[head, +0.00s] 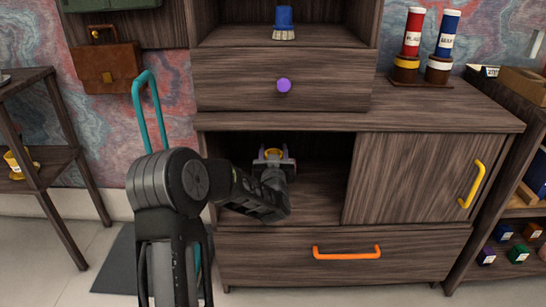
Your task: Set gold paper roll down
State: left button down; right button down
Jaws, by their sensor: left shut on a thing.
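My left gripper (273,160) reaches into the open left compartment of the wooden cabinet (322,185). It is shut on a small gold roll (273,153), whose top shows between the fingers. The gripper hides the roll's lower part, so I cannot tell whether it touches the compartment floor. My left arm covers the compartment's left front. My right gripper is not in view.
A sliding door (415,180) with a yellow handle (472,184) covers the compartment's right side. An orange-handled drawer (346,252) lies below, a purple-knobbed drawer (284,86) above. Red (412,32) and blue (446,34) rolls stand on the cabinet top.

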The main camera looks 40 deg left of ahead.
pick_arm(q)
jog(key=shift+a, duration=0.15)
jog(key=shift+f, duration=0.2)
jog(key=c, duration=0.7)
grip_release()
jog(key=shift+o, duration=0.2)
jog(key=shift+r, duration=0.2)
jog(key=p+v, duration=0.3)
jog(key=v, duration=0.9)
